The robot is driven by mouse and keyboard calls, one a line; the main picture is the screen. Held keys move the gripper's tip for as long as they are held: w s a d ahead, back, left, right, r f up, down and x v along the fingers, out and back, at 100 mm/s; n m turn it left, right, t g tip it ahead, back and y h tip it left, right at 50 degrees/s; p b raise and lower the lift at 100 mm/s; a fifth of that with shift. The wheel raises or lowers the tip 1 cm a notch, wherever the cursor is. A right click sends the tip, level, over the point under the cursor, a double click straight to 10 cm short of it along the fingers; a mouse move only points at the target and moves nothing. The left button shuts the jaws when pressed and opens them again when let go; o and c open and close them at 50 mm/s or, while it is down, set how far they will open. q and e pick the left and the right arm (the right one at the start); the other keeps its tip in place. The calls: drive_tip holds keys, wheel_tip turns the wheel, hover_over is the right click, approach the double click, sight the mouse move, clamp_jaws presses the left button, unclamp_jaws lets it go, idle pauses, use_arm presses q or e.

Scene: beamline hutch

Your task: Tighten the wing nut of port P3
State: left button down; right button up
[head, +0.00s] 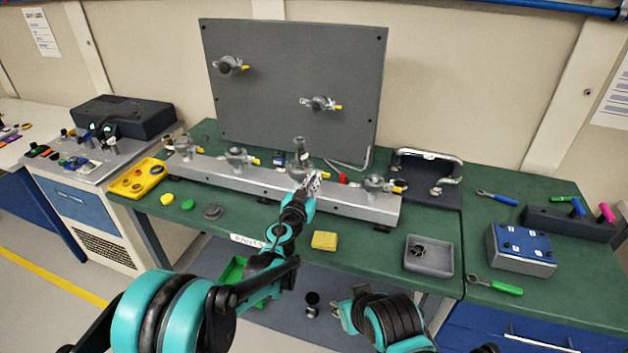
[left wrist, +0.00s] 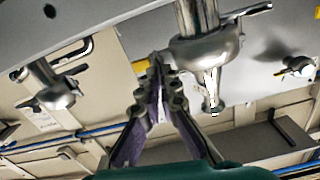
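A metal rail (head: 350,204) on the green bench carries several clamped ports. My left gripper (head: 314,181) is at its third port from the left (head: 299,160), a clamp around an upright pipe. In the left wrist view this clamp (left wrist: 205,48) is right of my left fingertips (left wrist: 157,63). A yellow tip (left wrist: 140,68), apparently of its wing nut, shows behind them. The fingers converge closely; whether they grip it is unclear. I cannot read the P3 label. My right gripper (head: 341,316) is low, before the bench; its finger opening is unclear.
A grey panel (head: 290,70) with two more ports stands behind the rail. A yellow block (head: 324,240) and a grey tray (head: 428,262) are in front. A red-tipped tool (head: 342,178) lies close to my left gripper. A blue-topped box (head: 521,246) stands at right.

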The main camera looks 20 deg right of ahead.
use_arm(q)
drive_tip(key=m, duration=0.7)
drive_tip(key=f+m+b, duration=0.1)
drive_tip(key=m, duration=0.7)
drive_tip(key=f+m, duration=0.1)
drive_tip(key=m, duration=0.7)
drive_tip(key=shift+s+d, duration=0.25)
drive_tip(key=shift+d, duration=0.15)
drive_tip(key=shift+m, duration=0.4)
drive_tip(key=c, duration=2)
unclamp_jaws()
drive_tip(key=shift+r, duration=0.1)
drive_tip(key=shift+c, duration=0.2)
